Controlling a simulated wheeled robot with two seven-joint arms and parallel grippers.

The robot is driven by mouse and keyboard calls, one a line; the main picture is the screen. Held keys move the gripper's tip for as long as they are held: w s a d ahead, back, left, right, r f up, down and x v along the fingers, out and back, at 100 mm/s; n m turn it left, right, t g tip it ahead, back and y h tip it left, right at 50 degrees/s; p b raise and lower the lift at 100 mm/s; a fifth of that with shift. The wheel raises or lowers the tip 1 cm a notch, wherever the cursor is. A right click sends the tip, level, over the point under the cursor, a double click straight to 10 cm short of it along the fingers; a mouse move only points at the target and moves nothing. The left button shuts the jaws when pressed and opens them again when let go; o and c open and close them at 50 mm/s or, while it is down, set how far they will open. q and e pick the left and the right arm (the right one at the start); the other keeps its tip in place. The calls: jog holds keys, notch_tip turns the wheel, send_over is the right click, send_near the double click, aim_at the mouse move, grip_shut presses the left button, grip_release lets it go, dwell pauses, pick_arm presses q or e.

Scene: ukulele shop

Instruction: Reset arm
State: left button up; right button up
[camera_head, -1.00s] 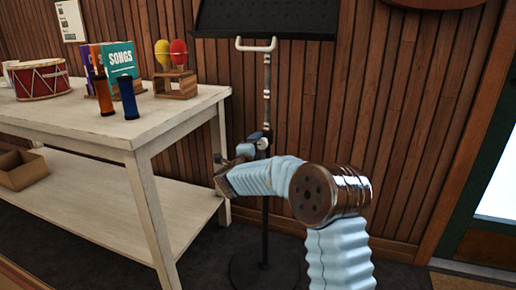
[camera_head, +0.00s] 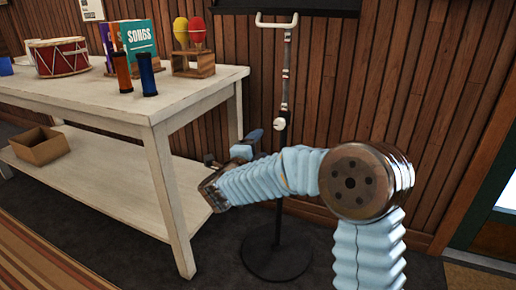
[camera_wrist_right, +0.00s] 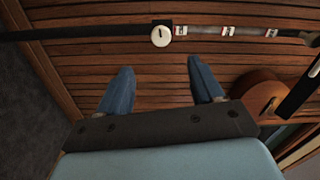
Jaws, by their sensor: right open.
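My right arm comes in from the lower right of the head view. My left gripper is not in either view.
A white table (camera_head: 95,106) on the left holds a red drum (camera_head: 59,57), a songs book (camera_head: 139,38), two tubes and maracas (camera_head: 195,28) in a wooden holder. A cardboard box (camera_head: 40,145) sits on its lower shelf. The stand's round base (camera_head: 277,258) is on the dark floor.

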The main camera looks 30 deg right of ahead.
dwell(0.4)
jog(key=s+a+f+n+y+p, duration=0.1)
jog(key=a+f+n+y, duration=0.3)
jog(key=f, duration=0.5)
jog(key=s+a+f+n+g+y+p, duration=0.1)
jog(key=a+f+n+y+p, duration=0.2)
jog(key=f+n, duration=0.45)
jog(key=a+f+n+y, duration=0.3)
jog(key=f+n+y, duration=0.15)
jog(key=f, duration=0.55)
jog(key=s+a+f+n+g+y, duration=0.2)
jog(key=s+f, duration=0.3)
jog(key=s, duration=0.4)
jog(key=s+a+f+n+g+y+p, duration=0.1)
jog(key=s+a+f+n+g+y, duration=0.1)
jog(key=s, duration=0.7)
jog(key=s+a+f+n+g+y+p, duration=0.1)
jog(key=s+a+f+n+g, duration=0.3)
jog(key=s, duration=0.5)
notch_tip(320, 180, down, 4)
jog(key=shift+a+r+g+y, duration=0.15)
jog(key=shift+a+g+y, duration=0.25)
jog(key=shift+g+y, duration=0.45)
